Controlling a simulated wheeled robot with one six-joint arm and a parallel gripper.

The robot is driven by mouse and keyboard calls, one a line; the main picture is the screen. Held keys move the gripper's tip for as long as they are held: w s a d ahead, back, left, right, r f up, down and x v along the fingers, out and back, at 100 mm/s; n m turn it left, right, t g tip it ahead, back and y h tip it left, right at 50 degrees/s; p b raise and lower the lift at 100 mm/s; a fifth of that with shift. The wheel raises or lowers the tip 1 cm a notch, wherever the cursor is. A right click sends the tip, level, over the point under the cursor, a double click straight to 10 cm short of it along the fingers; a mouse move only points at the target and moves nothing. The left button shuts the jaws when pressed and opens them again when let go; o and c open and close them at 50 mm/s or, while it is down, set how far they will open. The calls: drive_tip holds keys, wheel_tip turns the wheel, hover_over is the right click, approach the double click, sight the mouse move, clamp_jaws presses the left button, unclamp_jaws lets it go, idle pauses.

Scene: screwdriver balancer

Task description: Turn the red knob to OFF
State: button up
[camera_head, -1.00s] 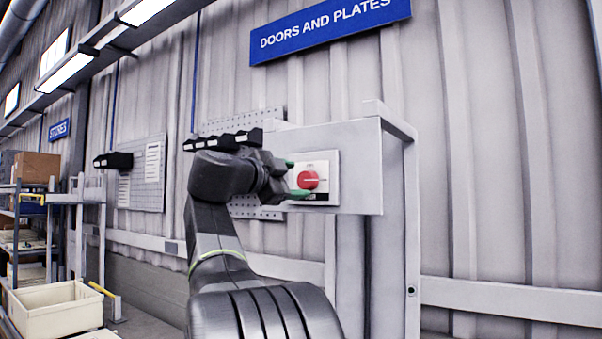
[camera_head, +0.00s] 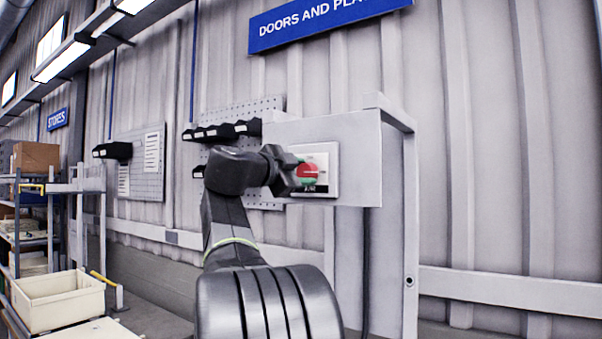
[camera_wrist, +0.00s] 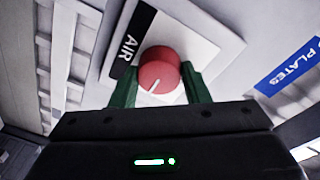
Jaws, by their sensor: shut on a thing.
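The red knob (camera_head: 308,172) is round with a white pointer line, on a white plate (camera_head: 325,160) fixed to a grey panel. The knob also shows in the wrist view (camera_wrist: 159,72), with its pointer line near its lower edge and a black "AIR" label (camera_wrist: 127,54) beside it. My gripper (camera_head: 306,174) is at the plate. In the wrist view its green fingers (camera_wrist: 160,85) are on both sides of the knob, shut on it. The plate's small lettering is too blurred to read, and I see no legible OFF mark.
The grey panel (camera_head: 360,160) stands on a frame in front of the corrugated wall. A pegboard with black bins (camera_head: 222,131) is behind my arm. A cream crate (camera_head: 60,302) and a shelf with a brown box (camera_head: 36,157) are at the left.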

drive_tip(key=shift+f, duration=0.1)
drive_tip(key=n+b, duration=0.2)
drive_tip(key=n, duration=0.1)
drive_tip(key=shift+f, duration=0.1)
drive_tip(key=n+t+b, duration=0.1)
drive_tip(key=n+b, duration=0.1)
drive_tip(key=n, duration=0.3)
drive_tip(key=shift+n, duration=0.4)
drive_tip(key=n, duration=0.4)
drive_tip(key=shift+n+t+b, duration=0.3)
drive_tip(key=shift+n, duration=0.1)
drive_tip(key=shift+n+t+y, duration=0.3)
drive_tip(key=shift+n+y, duration=0.1)
drive_tip(key=shift+n, duration=2.4)
drive_tip(key=o, duration=1)
drive_tip(key=b+v, duration=0.4)
drive_tip(key=v, duration=0.9)
drive_tip(key=shift+s+a, duration=0.2)
drive_tip(key=shift+s, duration=0.2)
